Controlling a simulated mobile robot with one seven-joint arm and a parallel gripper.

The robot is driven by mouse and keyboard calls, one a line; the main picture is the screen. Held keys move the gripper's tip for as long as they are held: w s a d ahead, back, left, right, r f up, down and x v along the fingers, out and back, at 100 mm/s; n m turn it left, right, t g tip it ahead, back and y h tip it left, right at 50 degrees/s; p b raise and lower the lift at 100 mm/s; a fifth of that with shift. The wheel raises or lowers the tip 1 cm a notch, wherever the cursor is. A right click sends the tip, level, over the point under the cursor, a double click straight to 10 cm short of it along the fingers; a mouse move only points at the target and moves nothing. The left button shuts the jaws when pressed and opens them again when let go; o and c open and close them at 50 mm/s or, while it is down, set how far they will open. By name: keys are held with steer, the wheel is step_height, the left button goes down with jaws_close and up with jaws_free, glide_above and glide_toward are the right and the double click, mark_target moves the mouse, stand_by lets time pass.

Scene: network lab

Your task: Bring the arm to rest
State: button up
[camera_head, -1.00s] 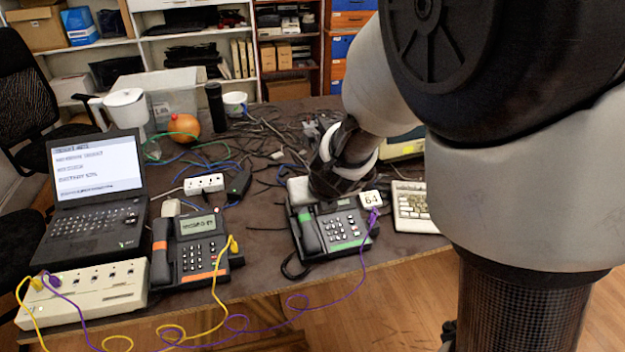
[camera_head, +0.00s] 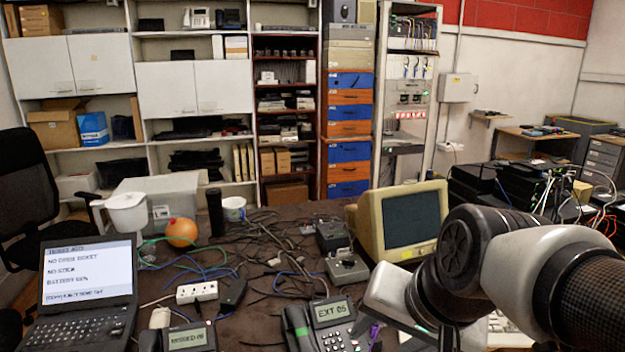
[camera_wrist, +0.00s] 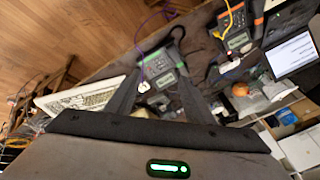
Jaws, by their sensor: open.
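My gripper (camera_wrist: 160,78) is open in the wrist view, its two dark fingers spread with nothing held between them. My arm (camera_head: 500,270) is bent at the lower right of the head view. The desk phone with green trim (camera_head: 332,322) is left of the arm, partly cut off by the bottom edge; it also shows beyond the fingers in the wrist view (camera_wrist: 160,67). In the wrist view the gripper looks apart from the phone. The gripper's fingers cannot be made out in the head view.
An old beige monitor (camera_head: 400,222) stands close behind my arm. A keyboard (camera_wrist: 80,97) lies beside the phone. A second phone (camera_head: 188,338), a laptop (camera_head: 85,285), a power strip (camera_head: 197,291) and tangled cables (camera_head: 265,240) cover the table. Shelves line the back wall.

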steer(key=s+d+n+h, duration=0.2)
steer(key=s+d+n, duration=0.2)
step_height(320, 180, up, 14)
steer(key=p, duration=1.2)
steer(key=shift+f+p, duration=0.25)
steer(key=shift+p, duration=0.1)
